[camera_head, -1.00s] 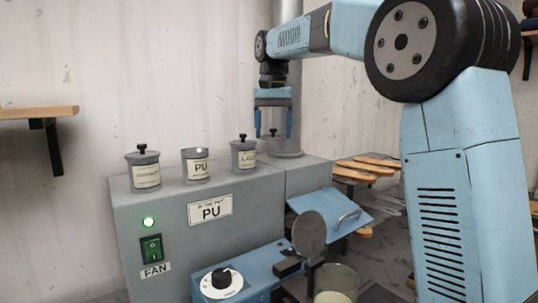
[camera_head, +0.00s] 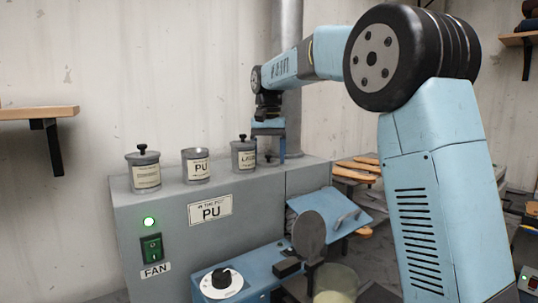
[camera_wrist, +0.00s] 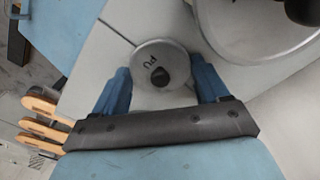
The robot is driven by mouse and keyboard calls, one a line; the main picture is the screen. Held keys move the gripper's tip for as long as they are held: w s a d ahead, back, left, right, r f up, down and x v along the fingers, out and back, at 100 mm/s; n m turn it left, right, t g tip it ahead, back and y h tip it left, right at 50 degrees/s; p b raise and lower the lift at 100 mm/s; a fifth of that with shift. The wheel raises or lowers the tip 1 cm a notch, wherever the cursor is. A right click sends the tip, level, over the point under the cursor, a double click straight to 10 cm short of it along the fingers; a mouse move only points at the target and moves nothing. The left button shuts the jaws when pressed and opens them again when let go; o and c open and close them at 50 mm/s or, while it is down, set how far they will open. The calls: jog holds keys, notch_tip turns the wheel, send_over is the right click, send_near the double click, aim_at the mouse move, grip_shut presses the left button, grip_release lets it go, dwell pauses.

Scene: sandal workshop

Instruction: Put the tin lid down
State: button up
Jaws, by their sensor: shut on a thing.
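The round grey tin lid (camera_wrist: 148,56), marked PU with a black knob, sits between the two blue fingers of my gripper (camera_wrist: 160,80) in the wrist view. My gripper (camera_head: 269,157) is shut on it, low over the back of the grey cabinet's top (camera_head: 305,163), behind the right tin. The lid is mostly hidden in the head view. I cannot tell whether it touches the cabinet top. The PU tin (camera_head: 196,168) stands without a lid between two lidded tins.
The left tin (camera_head: 144,174) and right tin (camera_head: 243,156) have black-knobbed lids. The right tin's lid also fills the upper right of the wrist view (camera_wrist: 255,28), close to my gripper. A grey pipe (camera_head: 291,90) rises behind. Wooden soles (camera_head: 357,169) lie to the right.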

jog(key=o, duration=1)
jog(key=shift+d, duration=0.1)
